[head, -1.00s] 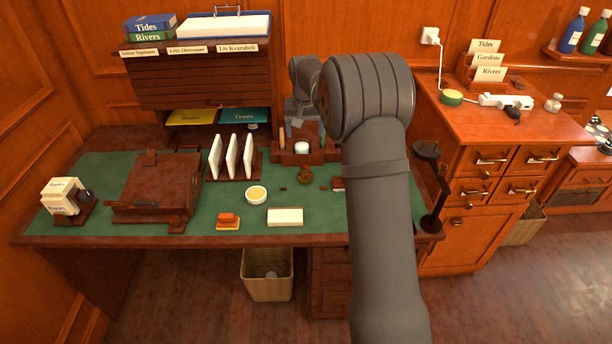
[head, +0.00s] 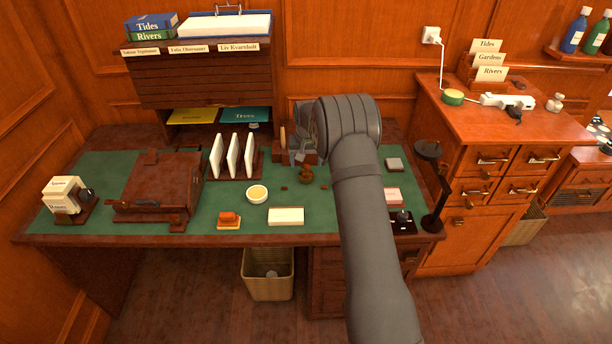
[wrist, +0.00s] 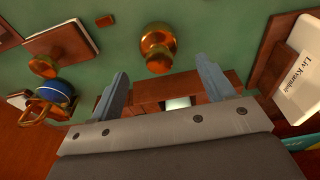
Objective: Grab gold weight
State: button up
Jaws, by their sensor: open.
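The gold weight (wrist: 157,47) is a shiny, rounded brass piece standing on the green desktop in the wrist view. In the head view the gold weight (head: 305,175) is small and dark gold, in front of the wooden desk organizer (head: 281,155). My gripper (wrist: 162,72) is open, its two grey fingers spread in the wrist view. The weight appears just beyond the fingertips, roughly centred between them, with nothing held. In the head view my gripper (head: 303,158) is partly hidden by my arm, above the organizer and close to the weight.
A letter rack (head: 232,178) stands left of the weight. A white dish (head: 257,194), an orange-topped block (head: 229,219) and a white block (head: 286,216) lie nearer the front. A dark lamp-like stand (head: 432,190) is at the right edge. Bare green desktop surrounds the weight's front.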

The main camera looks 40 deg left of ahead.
aim_at(306, 166)
notch_tip(306, 166, down, 6)
jog(key=shift+w+a+r, duration=0.1)
jog(key=shift+a+r, duration=0.05)
jog(key=shift+r, duration=0.05)
jog(key=shift+c, duration=0.2)
jog(key=shift+r, duration=0.1)
jog(key=c, duration=1.3)
jog(key=shift+r, duration=0.1)
